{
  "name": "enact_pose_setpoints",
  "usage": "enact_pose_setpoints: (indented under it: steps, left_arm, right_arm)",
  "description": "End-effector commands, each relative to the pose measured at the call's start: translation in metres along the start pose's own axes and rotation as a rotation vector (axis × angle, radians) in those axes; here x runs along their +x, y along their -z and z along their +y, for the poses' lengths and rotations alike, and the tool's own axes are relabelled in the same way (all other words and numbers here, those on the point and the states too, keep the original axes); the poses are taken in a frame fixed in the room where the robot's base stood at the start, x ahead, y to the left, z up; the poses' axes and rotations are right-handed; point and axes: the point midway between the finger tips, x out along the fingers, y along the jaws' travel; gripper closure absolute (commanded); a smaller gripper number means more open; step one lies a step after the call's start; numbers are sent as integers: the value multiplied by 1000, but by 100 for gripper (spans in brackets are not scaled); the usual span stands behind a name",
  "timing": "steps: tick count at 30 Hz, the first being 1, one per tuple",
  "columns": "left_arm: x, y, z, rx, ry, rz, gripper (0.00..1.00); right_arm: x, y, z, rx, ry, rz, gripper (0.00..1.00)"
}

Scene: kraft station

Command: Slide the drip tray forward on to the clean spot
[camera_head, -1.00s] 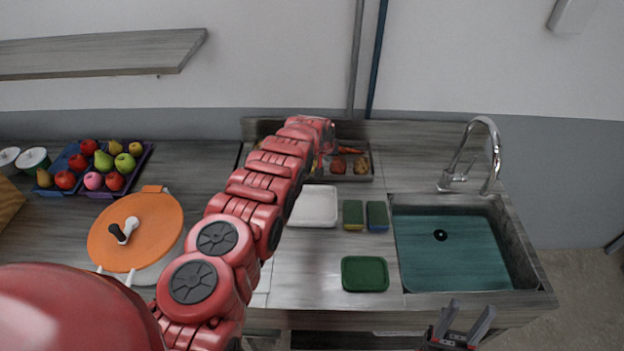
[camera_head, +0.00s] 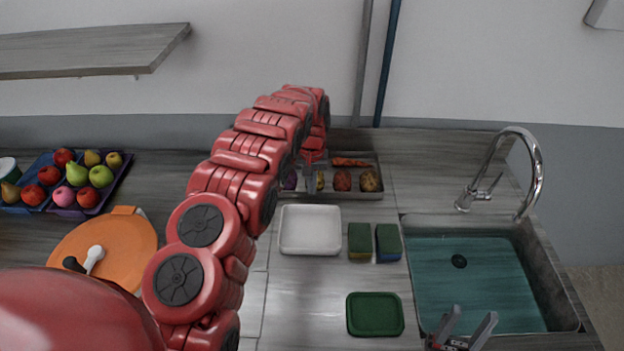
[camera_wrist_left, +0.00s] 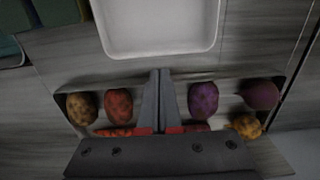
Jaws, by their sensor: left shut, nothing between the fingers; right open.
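A shallow white tray (camera_head: 310,231), apparently the drip tray, lies flat on the counter left of the sink. It also shows in the left wrist view (camera_wrist_left: 158,46). My left gripper (camera_head: 311,184) reaches down over the metal vegetable tray just behind the white tray. In the left wrist view, its fingers (camera_wrist_left: 161,75) are shut together and empty, with their tips near the white tray's edge; I cannot tell whether they touch it. My right gripper (camera_head: 464,324) is open and empty at the sink's front. I cannot make out a distinct clean spot.
The metal tray (camera_head: 350,194) holds vegetables at the back. Two sponges, one green and yellow (camera_head: 359,240) and one green and blue (camera_head: 388,241), stand right of the white tray. A green lid (camera_head: 375,314) lies in front. The water-filled sink (camera_head: 480,285) is right.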

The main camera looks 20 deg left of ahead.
Motion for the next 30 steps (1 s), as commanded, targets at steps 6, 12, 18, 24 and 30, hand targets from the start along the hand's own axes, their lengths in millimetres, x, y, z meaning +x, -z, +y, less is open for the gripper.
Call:
enact_pose_setpoints:
  steps: [6, 12, 18, 24, 30]
  left_arm:
    - [30, 0, 1, 0, -2, 1, 100]
    - [54, 0, 1, 1, -2, 0, 100]
    - [64, 1, 1, 1, -3, 3, 100]
    - [68, 0, 1, 1, -1, 1, 100]
    - [67, 0, 1, 0, -1, 2, 100]
  right_arm:
    - [18, 3, 1, 0, 0, 0, 50]
    - [19, 3, 1, 0, 0, 0, 50]
    - [19, 3, 1, 0, 0, 0, 50]
    - [19, 3, 1, 0, 0, 0, 50]
    - [19, 3, 1, 0, 0, 0, 50]
